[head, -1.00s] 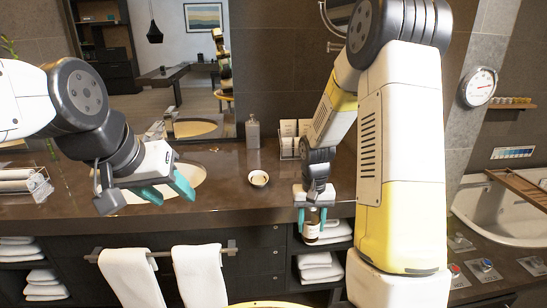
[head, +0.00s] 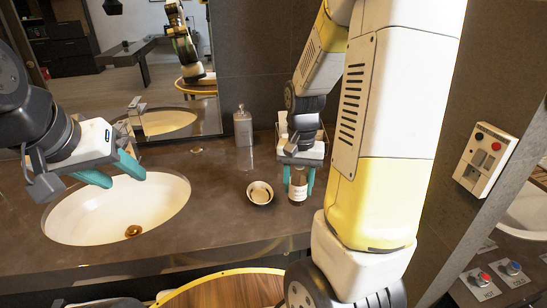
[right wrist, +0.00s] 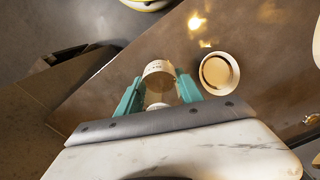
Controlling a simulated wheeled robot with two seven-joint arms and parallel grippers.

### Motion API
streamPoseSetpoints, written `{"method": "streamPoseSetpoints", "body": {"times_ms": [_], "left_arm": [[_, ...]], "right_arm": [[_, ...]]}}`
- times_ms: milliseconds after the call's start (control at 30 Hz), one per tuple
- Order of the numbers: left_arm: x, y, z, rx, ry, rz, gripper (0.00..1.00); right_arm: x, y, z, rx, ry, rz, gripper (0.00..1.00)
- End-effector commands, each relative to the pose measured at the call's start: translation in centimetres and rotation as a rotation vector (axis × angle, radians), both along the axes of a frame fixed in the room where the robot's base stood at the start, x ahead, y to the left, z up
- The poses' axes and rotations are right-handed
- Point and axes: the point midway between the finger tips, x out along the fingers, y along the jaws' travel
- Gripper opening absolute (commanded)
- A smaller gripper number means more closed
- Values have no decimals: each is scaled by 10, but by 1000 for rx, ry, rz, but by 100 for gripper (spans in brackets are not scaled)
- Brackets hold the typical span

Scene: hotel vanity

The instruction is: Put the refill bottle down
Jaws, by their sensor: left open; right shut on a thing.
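The refill bottle (head: 298,189) is a small brown bottle with a pale label. My right gripper (head: 299,182) is shut on it from above and holds it upright over the counter, right of a small round dish. I cannot tell whether its base touches the counter. In the right wrist view the bottle (right wrist: 158,75) sits between the teal fingers, with the dish beside it.
The small dish (head: 260,192) stands close left of the bottle. A grey dispenser bottle (head: 242,127) stands at the back by the mirror. The sink (head: 150,215) takes up the counter's left side. Bare counter (head: 215,210) lies between sink and dish.

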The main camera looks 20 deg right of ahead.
Motion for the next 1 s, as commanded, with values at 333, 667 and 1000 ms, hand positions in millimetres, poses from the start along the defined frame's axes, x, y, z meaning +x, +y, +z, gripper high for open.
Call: {"method": "streamPoseSetpoints", "body": {"times_ms": [333, 667, 1000], "left_arm": [[0, 0, 0, 0, 0, 0, 48], [0, 0, 0, 0, 0, 0, 48], [0, 0, 0, 0, 0, 0, 48]], "right_arm": [[91, -20, -10, -2, 1, -2, 0], [134, -28, -13, 0, 1, 0, 0], [141, -30, -48, 0, 2, 1, 0]]}}
